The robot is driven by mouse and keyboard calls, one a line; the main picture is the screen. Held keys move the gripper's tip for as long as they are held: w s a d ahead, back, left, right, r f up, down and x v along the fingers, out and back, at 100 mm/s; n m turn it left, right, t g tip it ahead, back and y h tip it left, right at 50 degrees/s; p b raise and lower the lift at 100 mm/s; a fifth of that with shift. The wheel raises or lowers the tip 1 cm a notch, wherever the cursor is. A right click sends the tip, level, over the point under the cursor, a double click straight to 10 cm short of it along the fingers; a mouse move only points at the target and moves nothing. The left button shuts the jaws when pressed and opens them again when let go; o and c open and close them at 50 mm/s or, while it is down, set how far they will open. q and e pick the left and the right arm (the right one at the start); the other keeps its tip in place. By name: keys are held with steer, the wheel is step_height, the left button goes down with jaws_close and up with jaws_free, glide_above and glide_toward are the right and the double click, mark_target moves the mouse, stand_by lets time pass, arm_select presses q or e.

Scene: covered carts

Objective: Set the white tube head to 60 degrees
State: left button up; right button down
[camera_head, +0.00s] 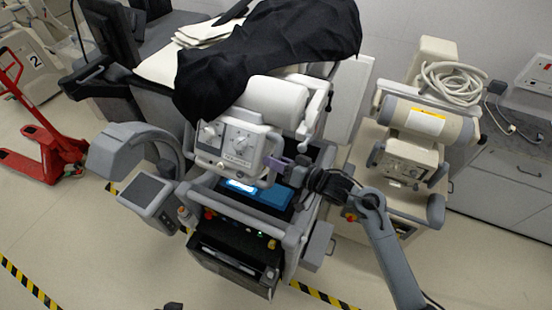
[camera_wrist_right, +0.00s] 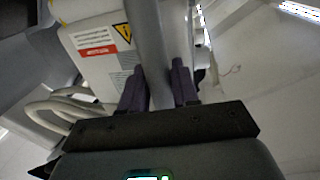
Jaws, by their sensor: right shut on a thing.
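The white tube head (camera_head: 278,100) sits on the middle cart, partly under a black cover. Its front panel (camera_head: 237,142), with knobs, is framed by grey handle bars and looks slightly tilted; I cannot read its angle. My right gripper (camera_head: 284,163), with purple fingers, is at the panel's right side. In the right wrist view its two fingers (camera_wrist_right: 160,90) stand on either side of a grey handle bar (camera_wrist_right: 149,45) and are shut on it. White housing with warning labels (camera_wrist_right: 98,45) shows behind. My left gripper is not recognizable in these views.
A beige tube head (camera_head: 430,120) with a coiled cable (camera_head: 452,82) stands on another cart at the right. A grey monitor arm (camera_head: 130,155) and screen (camera_head: 148,192) are left of the panel. A red pallet jack (camera_head: 50,140) is far left. Floor at the lower left is mostly clear.

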steer(key=shift+a+r, duration=0.1)
steer(key=shift+r, duration=0.2)
steer(key=c, duration=1)
jaws_free()
steer(key=shift+c, duration=0.2)
steer(key=shift+o, duration=0.3)
steer(key=shift+f, duration=0.15)
steer(key=shift+f, duration=0.1)
steer(key=shift+s+d, duration=0.35)
steer(key=shift+d, duration=0.25)
steer(key=b+v, duration=0.3)
steer(key=v, duration=0.6)
steer(key=shift+s+d, duration=0.2)
steer(key=shift+s, duration=0.05)
